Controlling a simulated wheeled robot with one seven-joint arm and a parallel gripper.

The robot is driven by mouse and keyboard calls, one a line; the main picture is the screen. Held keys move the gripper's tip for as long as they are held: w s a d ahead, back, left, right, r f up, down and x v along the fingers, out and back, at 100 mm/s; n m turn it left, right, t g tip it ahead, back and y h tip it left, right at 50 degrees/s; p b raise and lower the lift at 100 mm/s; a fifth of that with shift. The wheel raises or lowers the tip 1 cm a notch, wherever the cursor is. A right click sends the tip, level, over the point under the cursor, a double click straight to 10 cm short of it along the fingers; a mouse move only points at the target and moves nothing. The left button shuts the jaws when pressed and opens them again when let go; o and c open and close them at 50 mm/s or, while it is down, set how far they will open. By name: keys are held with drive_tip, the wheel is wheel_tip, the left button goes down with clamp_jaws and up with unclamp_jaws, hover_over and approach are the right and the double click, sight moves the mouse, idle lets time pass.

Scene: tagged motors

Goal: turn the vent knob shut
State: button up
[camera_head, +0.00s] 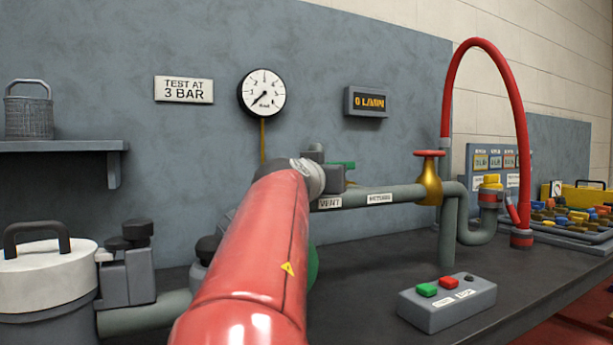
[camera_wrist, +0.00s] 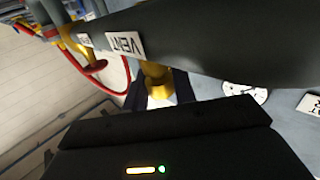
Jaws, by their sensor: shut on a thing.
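The white VENT label (camera_head: 330,203) is on the grey pipe, just below my gripper (camera_head: 330,176). In the wrist view the same label (camera_wrist: 126,45) is on the dark pipe, beside a brass-yellow vent fitting (camera_wrist: 156,80). My gripper (camera_wrist: 160,90) has its dark fingers on either side of this fitting and is shut on the vent knob. The knob is mostly hidden by the fingers and the pipe. A bit of green (camera_head: 345,165) shows just behind my gripper in the head view. The knob's turn angle cannot be made out.
A round gauge (camera_head: 263,93) and a flow display reading 0 L/MIN (camera_head: 367,101) are on the wall panel. A brass valve with a red handwheel (camera_head: 429,178) stands to the right, with a red hose (camera_head: 515,100) beyond. A button box (camera_head: 447,302) is on the bench.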

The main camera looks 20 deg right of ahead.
drive_tip(key=shift+f, duration=0.1)
idle(0.3)
drive_tip(key=o, duration=1)
drive_tip(key=shift+c, duration=0.2)
drive_tip(key=shift+a, duration=0.1)
drive_tip(key=shift+s+a, duration=0.25)
drive_tip(key=b+v, duration=0.1)
drive_tip(key=v, duration=0.6)
drive_tip(key=shift+d, duration=0.1)
